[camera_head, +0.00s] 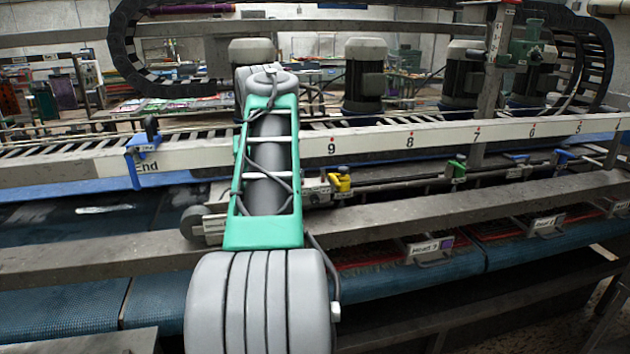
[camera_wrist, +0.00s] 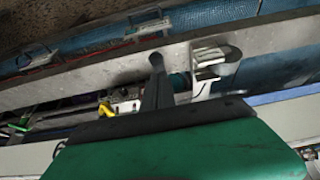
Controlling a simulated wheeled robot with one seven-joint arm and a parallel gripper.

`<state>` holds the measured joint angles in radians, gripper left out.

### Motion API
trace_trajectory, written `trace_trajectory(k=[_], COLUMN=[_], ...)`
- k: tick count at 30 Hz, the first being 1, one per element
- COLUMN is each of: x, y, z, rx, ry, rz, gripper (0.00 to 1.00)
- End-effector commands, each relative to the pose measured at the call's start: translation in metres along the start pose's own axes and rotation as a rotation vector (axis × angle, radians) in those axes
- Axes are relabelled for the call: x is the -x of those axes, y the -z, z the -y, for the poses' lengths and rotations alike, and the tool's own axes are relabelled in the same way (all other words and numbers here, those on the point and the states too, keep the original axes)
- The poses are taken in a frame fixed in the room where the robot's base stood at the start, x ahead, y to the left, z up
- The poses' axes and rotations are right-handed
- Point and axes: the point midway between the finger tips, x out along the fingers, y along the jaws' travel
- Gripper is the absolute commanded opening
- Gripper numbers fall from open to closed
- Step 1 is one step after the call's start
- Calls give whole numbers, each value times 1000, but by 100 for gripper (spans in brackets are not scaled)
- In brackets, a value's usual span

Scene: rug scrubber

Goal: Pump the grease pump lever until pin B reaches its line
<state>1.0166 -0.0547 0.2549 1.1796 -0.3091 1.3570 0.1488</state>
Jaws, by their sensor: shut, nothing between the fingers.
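My gripper (camera_wrist: 157,62) shows in the wrist view as dark fingers closed together, with nothing between them. It is over the grey machine rail, just left of a metal block with a white label (camera_wrist: 208,58) and a dark round part (camera_wrist: 230,56). I cannot tell whether it touches anything. In the head view my green and grey arm hides the gripper. The labelled block (camera_head: 213,228) and round part (camera_head: 192,222) stand left of my arm there. I cannot make out the grease pump lever, pin B or its line for certain.
A yellow valve-like part (camera_head: 340,180) sits right of my arm; it also shows in the wrist view (camera_wrist: 105,110). Green (camera_head: 457,167) and blue (camera_head: 563,158) ones are farther right. A numbered white rail (camera_head: 375,143) and long grey beam (camera_head: 450,208) cross the machine.

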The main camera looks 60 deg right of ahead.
Motion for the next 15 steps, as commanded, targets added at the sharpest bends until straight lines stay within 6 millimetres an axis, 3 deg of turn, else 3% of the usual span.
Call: trace_trajectory(k=[15], x=[-19], y=[-8], z=[0], rx=[-1], ry=[0], rz=[0], gripper=[0])
